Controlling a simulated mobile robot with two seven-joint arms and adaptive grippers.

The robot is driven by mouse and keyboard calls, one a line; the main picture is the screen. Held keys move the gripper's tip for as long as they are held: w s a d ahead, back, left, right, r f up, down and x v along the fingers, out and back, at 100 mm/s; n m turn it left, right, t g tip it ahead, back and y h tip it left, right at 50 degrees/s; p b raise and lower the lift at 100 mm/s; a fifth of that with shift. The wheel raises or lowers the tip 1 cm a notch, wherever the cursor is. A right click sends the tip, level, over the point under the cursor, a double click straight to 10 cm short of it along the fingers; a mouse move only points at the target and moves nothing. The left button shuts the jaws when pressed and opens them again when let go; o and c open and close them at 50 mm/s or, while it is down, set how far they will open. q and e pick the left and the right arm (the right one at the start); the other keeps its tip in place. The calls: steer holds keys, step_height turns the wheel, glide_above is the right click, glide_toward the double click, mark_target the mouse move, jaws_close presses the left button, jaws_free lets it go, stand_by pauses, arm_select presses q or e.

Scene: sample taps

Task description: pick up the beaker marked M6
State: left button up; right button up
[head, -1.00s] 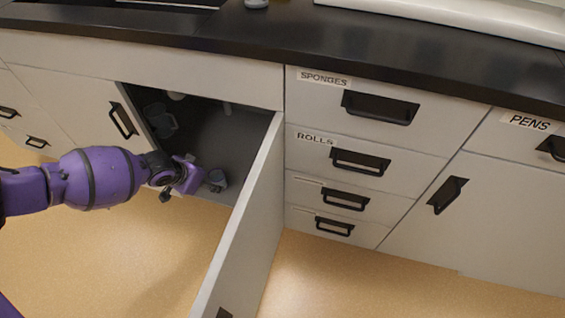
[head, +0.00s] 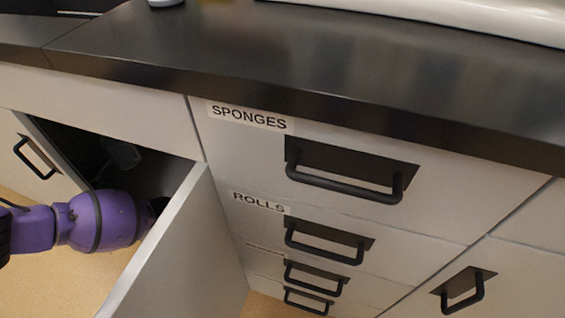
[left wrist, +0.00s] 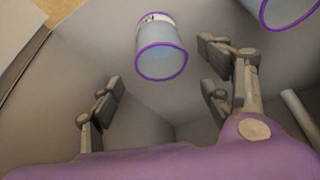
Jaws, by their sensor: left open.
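In the left wrist view, a clear beaker (left wrist: 163,50) with a purple rim is ahead of my left gripper (left wrist: 160,78), beyond the gap between the fingers. The open fingers are apart from each other with nothing held between them. A small label shows at the beaker's top edge, but I cannot read it. A second purple-rimmed beaker (left wrist: 288,10) is partly cut off at the top right. In the head view my left arm reaches into the open cabinet, and the gripper is hidden behind the door. My right gripper is not in view.
The open cabinet door (head: 165,245) stands close to the right of my left arm. A dim container (head: 122,153) shows inside the cabinet. A pale rod (left wrist: 300,115) is at the right in the wrist view. Drawers and the dark counter (head: 330,85) lie to the right and above.

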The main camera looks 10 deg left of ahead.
arm_select(q)
steer(key=b+x, duration=0.1)
steer(key=x, duration=0.1)
steer(key=b+x, duration=0.2)
steer(key=x, duration=0.1)
steer(key=shift+s+a+f, duration=0.15)
steer(key=shift+s+f, duration=0.15)
steer(key=shift+f, duration=0.15)
steer(key=shift+w+f, duration=0.15)
steer(key=shift+f, duration=0.05)
steer(key=shift+r, duration=0.1)
steer(key=c, duration=1.6)
steer(key=shift+c, duration=0.4)
steer(key=shift+r, duration=0.15)
